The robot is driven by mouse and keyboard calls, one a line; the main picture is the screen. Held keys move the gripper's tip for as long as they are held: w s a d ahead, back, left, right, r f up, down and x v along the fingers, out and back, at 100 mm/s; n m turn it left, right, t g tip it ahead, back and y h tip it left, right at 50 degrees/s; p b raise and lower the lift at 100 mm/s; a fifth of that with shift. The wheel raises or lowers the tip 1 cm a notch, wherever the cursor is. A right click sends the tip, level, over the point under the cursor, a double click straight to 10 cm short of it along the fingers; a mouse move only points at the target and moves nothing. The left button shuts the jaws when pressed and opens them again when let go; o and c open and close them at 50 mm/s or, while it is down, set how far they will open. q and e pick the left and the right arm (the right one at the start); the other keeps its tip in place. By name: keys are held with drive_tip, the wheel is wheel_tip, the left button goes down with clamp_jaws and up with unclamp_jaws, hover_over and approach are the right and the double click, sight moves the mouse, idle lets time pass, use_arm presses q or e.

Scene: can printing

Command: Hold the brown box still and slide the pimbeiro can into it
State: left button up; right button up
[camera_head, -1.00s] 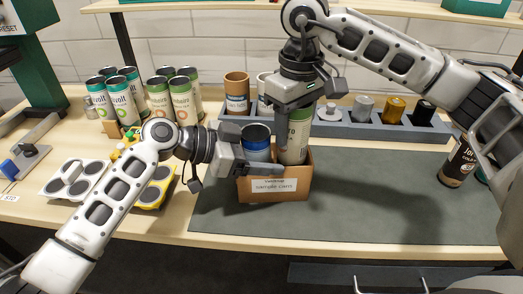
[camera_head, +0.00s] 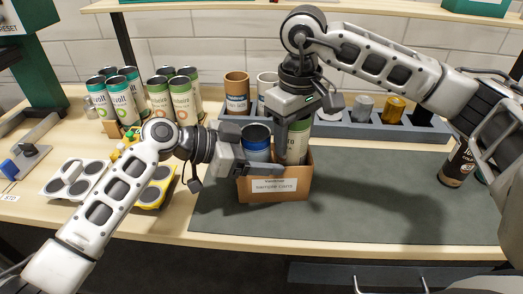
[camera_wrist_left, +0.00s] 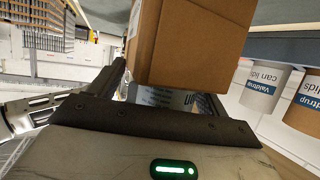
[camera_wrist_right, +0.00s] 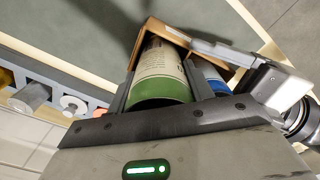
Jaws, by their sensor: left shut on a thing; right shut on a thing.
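My right gripper (camera_head: 296,122) is shut on the green-topped pimbeiro can (camera_head: 297,147) from above. The can is upright, its lower part inside the box's right half and hidden by the front wall. The right wrist view shows the can (camera_wrist_right: 160,72) between the fingers. A blue-topped can (camera_head: 257,146) occupies the box's left half.
Several green and teal cans (camera_head: 183,100) stand at the back left. A grey rack (camera_head: 372,128) with lids and holders runs behind the box. A dark can (camera_head: 457,163) stands at the right. The grey mat (camera_head: 390,200) is clear right of the box.

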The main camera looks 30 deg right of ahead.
use_arm(q)
drive_tip(key=shift+a+f, duration=0.15)
drive_tip(key=shift+f, duration=0.4)
use_arm(e)
drive_tip(key=o, duration=1)
drive_tip(key=shift+o, duration=0.2)
wheel_tip(320, 180, up, 12)
drive_tip(key=shift+s+r, duration=0.1)
use_arm(q)
drive_tip(key=o, duration=1)
drive_tip(key=shift+w+r, duration=0.1)
drive_tip(key=shift+r, duration=0.05)
drive_tip(key=shift+r, duration=0.15)
